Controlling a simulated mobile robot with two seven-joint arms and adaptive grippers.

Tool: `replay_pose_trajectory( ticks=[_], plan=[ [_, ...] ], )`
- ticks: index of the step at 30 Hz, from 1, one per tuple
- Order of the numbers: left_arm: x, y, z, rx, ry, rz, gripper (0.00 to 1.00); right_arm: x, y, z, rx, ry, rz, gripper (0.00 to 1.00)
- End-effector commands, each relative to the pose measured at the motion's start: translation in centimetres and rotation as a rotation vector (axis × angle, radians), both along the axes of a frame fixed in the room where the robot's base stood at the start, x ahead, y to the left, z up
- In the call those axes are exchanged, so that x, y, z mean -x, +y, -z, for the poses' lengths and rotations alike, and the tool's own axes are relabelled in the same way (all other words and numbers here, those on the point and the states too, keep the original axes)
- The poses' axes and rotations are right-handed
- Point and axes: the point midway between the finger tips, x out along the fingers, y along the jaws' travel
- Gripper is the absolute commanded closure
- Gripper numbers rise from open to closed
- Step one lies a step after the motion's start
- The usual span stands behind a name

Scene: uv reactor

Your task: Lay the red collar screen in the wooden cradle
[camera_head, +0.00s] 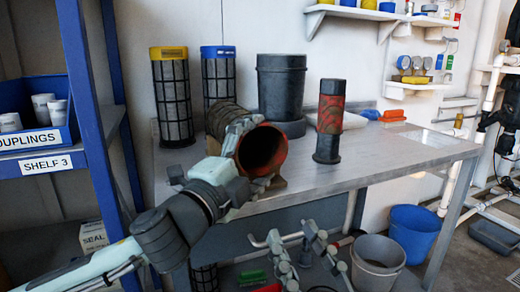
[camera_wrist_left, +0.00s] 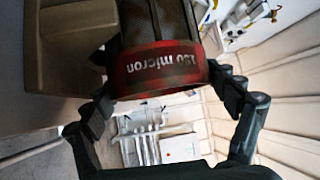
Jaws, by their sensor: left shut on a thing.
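The red collar screen (camera_head: 262,150) lies on its side over the table, its open red end facing me and its dark mesh body running back. Whether the screen touches the cradle is hidden. My right gripper (camera_head: 295,238) is low before the table, fingers apart, empty.
A yellow-collar screen (camera_head: 172,100) and a blue-collar screen (camera_head: 218,75) stand at the back. A black bucket (camera_head: 281,88) and a red-and-black cylinder (camera_head: 330,120) stand to the right. The table's right part (camera_head: 400,150) is mostly clear. A blue shelf post (camera_head: 90,110) is at left.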

Motion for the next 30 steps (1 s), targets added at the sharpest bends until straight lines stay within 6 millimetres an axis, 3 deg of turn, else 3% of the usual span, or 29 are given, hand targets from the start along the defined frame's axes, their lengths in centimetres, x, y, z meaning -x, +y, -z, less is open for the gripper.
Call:
replay_pose_trajectory(
  ticks=[3, 4, 7, 19, 30],
  plan=[
    [0.0, 0.0, -0.1, 0.000, -0.004, 0.000, 0.71, 0.0, 0.0, 0.0, 0.000, 0.000, 0.000, 0.60],
    [0.0, 0.0, -0.1, 0.000, -0.004, 0.000, 0.12, 0.0, 0.0, 0.0, 0.000, 0.000, 0.000, 0.60],
    [0.0, 0.0, -0.1, 0.000, -0.002, 0.001, 0.00, 0.0, 0.0, 0.0, 0.000, 0.001, 0.000, 0.60],
    [0.4, 0.2, 0.2, 0.000, 0.003, 0.001, 0.00, 0.0, 0.0, 0.0, 0.002, 0.002, 0.000, 0.60],
    [5.0, 3.4, 1.0, -0.001, 0.001, -0.001, 0.00, 0.0, 0.0, 0.0, 0.001, 0.002, 0.000, 0.60]
  ],
)
